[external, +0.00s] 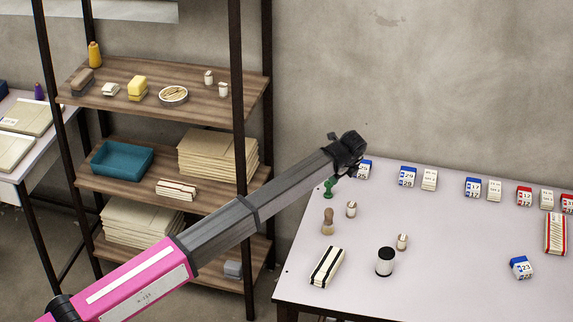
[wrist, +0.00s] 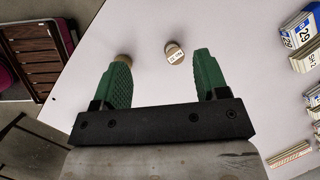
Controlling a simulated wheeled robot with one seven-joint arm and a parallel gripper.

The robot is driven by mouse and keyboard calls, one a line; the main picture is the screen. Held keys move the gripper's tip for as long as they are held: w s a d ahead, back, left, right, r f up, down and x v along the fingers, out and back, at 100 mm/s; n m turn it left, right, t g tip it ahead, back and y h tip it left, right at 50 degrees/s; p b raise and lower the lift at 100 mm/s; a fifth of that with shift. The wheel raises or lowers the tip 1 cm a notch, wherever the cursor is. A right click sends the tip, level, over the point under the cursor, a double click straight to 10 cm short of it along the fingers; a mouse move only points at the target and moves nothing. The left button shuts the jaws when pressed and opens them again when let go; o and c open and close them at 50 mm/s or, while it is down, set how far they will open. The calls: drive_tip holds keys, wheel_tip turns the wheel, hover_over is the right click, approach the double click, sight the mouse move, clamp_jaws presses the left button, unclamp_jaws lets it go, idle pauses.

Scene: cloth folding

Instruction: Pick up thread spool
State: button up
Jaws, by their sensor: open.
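A small beige thread spool with a white printed label stands on the white table in the wrist view (wrist: 175,53), ahead of and between my fingers. I take it to be the small spool (external: 351,209) on the table in the external view; a similar one (external: 402,241) stands farther right. My gripper (wrist: 162,64) is open and empty, its two green fingers apart. In the external view my gripper (external: 329,187) hangs at the table's far left part, near the first spool. Whether the fingers touch anything below cannot be told.
A wooden stamp (external: 327,222) stands just left of the spool. Blue-and-white blocks (external: 408,177) line the back. A shelf rack (external: 239,110) stands left of the table.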

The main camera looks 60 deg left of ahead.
sight(352, 205)
drive_tip(key=w+f+h, duration=0.1)
drive_tip(key=w+d+f+h, duration=0.1)
drive_tip(key=w+d+f+m+h, duration=0.1)
drive_tip(key=f, duration=0.1)
drive_tip(key=shift+w+g+h, duration=0.3)
drive_tip(key=shift+w+h, duration=0.1)
drive_tip(key=shift+w+d+f+h, duration=0.1)
drive_tip(key=shift+d+f+h, duration=0.15)
drive_tip(key=shift+f+h, duration=0.05)
drive_tip(key=f, duration=1)
drive_tip(key=shift+s+f, duration=0.2)
drive_tip(key=shift+f, duration=0.05)
drive_tip(key=c, duration=1)
